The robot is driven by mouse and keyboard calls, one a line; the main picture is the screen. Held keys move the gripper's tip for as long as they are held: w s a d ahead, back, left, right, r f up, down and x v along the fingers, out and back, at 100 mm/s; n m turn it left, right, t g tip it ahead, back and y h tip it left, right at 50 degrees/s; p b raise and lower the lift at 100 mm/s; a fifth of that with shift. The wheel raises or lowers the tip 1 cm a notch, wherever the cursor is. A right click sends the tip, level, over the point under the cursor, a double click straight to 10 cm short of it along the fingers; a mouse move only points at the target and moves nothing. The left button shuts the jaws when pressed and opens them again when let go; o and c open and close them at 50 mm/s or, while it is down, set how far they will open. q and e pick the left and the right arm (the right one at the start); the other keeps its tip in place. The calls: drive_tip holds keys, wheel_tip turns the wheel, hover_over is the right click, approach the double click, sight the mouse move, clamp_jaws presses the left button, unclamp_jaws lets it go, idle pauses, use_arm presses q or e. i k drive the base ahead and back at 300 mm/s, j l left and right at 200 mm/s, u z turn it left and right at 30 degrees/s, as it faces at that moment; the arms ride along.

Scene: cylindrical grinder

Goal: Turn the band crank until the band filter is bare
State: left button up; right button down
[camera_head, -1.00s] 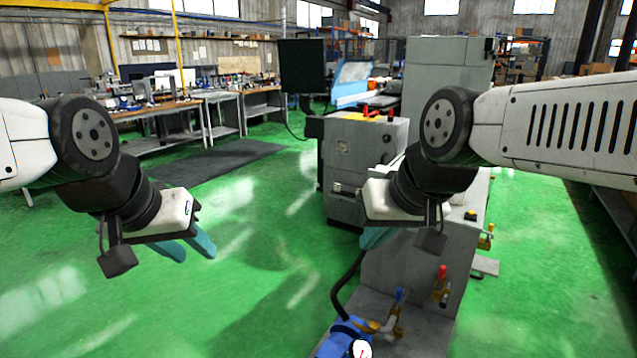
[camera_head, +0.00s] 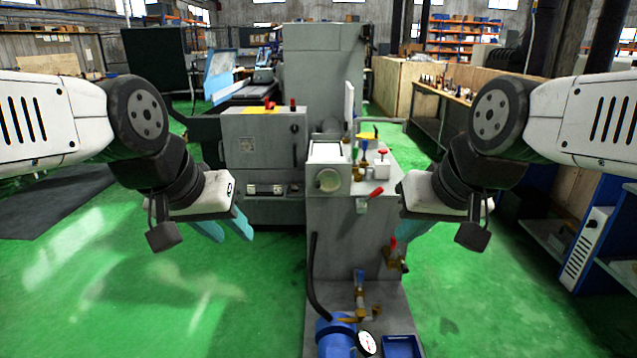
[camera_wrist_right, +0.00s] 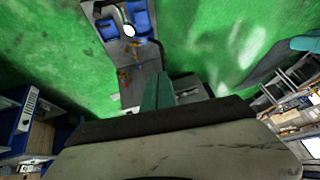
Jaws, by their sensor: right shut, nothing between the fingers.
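A grey coolant unit (camera_head: 350,240) stands in the middle of the head view. On its top is a box with a pale upper face (camera_head: 327,152); a round disc (camera_head: 328,181) is on its front. I cannot tell for certain which part is the band crank or the band filter. My left gripper (camera_head: 223,229) hangs left of the unit, open and empty, its two blue fingers apart. My right gripper (camera_head: 404,228) is just right of the unit, shut and empty, mostly behind its own wrist. Its closed fingers (camera_wrist_right: 157,92) show in the right wrist view.
A grey cabinet (camera_head: 262,150) with a red button stands left behind the unit. A blue shelf (camera_head: 590,240) is at right. Green floor is clear on both sides.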

sight(328, 180)
drive_tip(key=i+j, duration=0.1)
drive_tip(key=j, duration=0.35)
drive_tip(key=i+j, duration=0.1)
drive_tip(key=j, duration=0.35)
drive_tip(key=i+j, duration=0.1)
drive_tip(key=j, duration=0.35)
drive_tip(key=i+j, duration=0.25)
drive_tip(key=i, duration=0.15)
drive_tip(key=i+j, duration=0.25)
drive_tip(key=i, duration=0.2)
drive_tip(key=i+u, duration=0.1)
drive_tip(key=i, duration=0.15)
